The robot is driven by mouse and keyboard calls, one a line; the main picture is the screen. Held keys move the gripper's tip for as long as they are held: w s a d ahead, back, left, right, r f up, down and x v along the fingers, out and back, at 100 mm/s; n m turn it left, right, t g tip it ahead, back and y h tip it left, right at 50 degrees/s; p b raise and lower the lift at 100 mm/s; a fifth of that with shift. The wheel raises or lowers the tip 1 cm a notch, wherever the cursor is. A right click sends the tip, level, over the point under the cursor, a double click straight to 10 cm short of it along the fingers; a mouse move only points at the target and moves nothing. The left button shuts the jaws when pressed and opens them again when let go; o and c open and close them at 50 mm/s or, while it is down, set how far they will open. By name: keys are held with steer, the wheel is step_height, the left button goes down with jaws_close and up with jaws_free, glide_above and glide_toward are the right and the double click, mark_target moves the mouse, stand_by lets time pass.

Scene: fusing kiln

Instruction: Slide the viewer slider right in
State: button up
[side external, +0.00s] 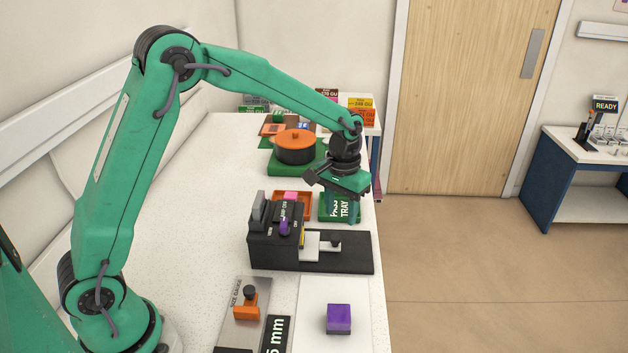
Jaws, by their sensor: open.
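The viewer is a black box (262,250) on a long dark base plate (358,262), standing on the white bench. Its slider (313,247) looks like a pale plate sticking out of the box's right side over the base plate. A small black knob (335,243) stands on the slider's right part. My gripper (351,212) is open and points down, above and behind the knob in this view, apart from it. Its fingers overlap the green pass tray in the picture and are small, so their exact height is unclear.
A green pass tray (327,212) and an orange tray (278,210) lie behind the viewer. In front are a metal size gauge plate (238,318) and a purple block (339,318) on a white sheet. The bench's left side is clear.

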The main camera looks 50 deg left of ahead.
steer(key=shift+s+a+r+m+t, duration=0.5)
steer(key=shift+s+a+r+t, duration=1.05)
steer(key=shift+s+r, duration=5.6)
steer(key=s+t, duration=0.2)
steer(key=s, duration=0.8)
steer(key=shift+s+a+r+m, duration=0.15)
steer(key=shift+s+a+m, duration=0.15)
steer(key=shift+a, duration=0.15)
steer(key=shift+w, duration=0.1)
